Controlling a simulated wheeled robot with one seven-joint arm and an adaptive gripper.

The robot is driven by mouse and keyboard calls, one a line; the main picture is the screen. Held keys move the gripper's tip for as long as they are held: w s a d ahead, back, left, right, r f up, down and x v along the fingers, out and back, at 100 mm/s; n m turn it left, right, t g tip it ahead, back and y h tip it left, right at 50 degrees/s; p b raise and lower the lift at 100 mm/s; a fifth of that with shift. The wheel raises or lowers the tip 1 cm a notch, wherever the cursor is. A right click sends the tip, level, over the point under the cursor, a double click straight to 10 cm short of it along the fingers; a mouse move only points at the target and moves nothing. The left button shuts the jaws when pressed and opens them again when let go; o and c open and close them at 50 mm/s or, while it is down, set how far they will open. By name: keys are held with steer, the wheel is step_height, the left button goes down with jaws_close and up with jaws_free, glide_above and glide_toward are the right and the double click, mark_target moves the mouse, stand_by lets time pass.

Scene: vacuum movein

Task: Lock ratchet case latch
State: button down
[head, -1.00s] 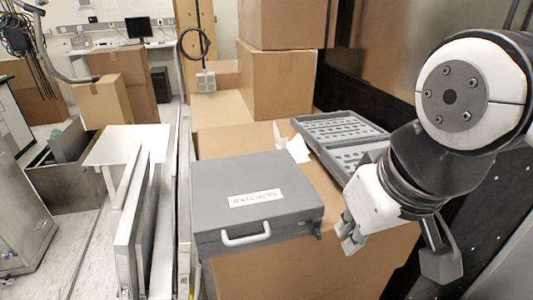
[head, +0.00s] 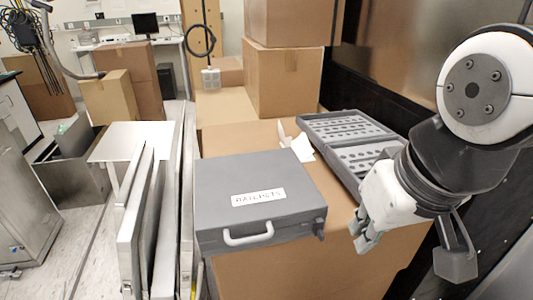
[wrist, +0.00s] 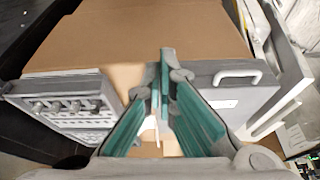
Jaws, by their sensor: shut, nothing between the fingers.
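The grey ratchet case (head: 225,180) sits on a cardboard box with its lid down and a white label on top. Its white handle (head: 248,238) is on the front side; it also shows in the wrist view (wrist: 237,74). A small dark part, possibly the latch (head: 320,235), sticks out at the case's front right corner; whether it is locked I cannot tell. My gripper (head: 362,241) is to the right of the case, apart from it, shut and empty. In the wrist view my gripper's teal fingers (wrist: 165,62) point between the two cases and hide part of the ratchet case's edge.
An open grey case with holes in its tray (head: 345,130) lies behind my gripper. A white paper piece (head: 301,148) lies between the cases. The cardboard box (head: 290,268) supports both. Metal panels (head: 135,235) stand to the left; a dark wall is at right.

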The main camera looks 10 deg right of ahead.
mark_target(320, 230)
steer(key=w+d+f+m+g+y+p, duration=0.2)
steer(key=w+d+m+g+y+p, duration=0.2)
steer(key=m, duration=1.3)
steer(key=w+d+p, duration=0.3)
steer(key=w+d, duration=0.3)
steer(key=d, duration=0.1)
steer(key=shift+d+f, duration=0.2)
steer(key=shift+f, duration=0.05)
steer(key=shift+w, duration=0.1)
steer(key=shift+a+f+p, duration=0.25)
steer(key=shift+a+f, duration=1.05)
steer(key=shift+f, duration=0.25)
steer(key=shift+a+f+p, duration=0.25)
steer(key=shift+a+f, duration=1.05)
steer(key=shift+f, duration=0.2)
steer(key=shift+a+f+p, duration=0.25)
steer(key=shift+a+f, duration=1.05)
steer(key=shift+f, duration=0.25)
